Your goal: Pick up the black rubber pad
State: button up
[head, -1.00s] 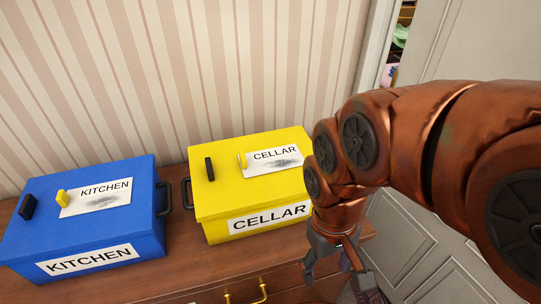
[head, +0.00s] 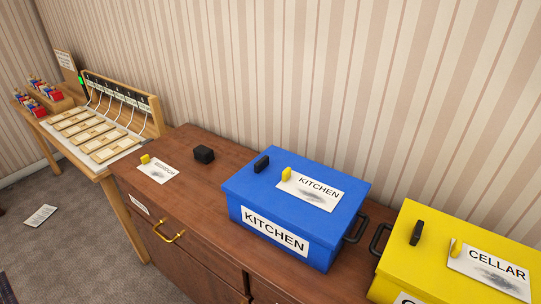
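A small black block (head: 204,154) sits alone on the brown dresser top, left of the blue box. A flatter black piece (head: 261,164) stands on the blue KITCHEN box lid, and a similar black piece (head: 416,232) stands on the yellow CELLAR box lid. I cannot tell from looks which of the three is the rubber pad. My gripper is not in view now, so its state is hidden.
The blue box (head: 272,241) and yellow box (head: 395,270) stand on the dresser (head: 195,197) against the striped wall. A white card (head: 159,168) with a yellow piece lies at its left end. Beyond are a wooden rack (head: 122,100), several wooden plates and red-blue items. A paper (head: 40,215) lies on the floor.

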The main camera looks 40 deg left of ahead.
aim_at(203, 154)
jog(key=u, duration=1.95)
jog(key=k, duration=0.4)
jog(key=u, duration=1)
jog(key=i, duration=1.4)
jog(key=z, duration=0.4)
jog(key=i, duration=0.9)
jog(key=z, duration=0.1)
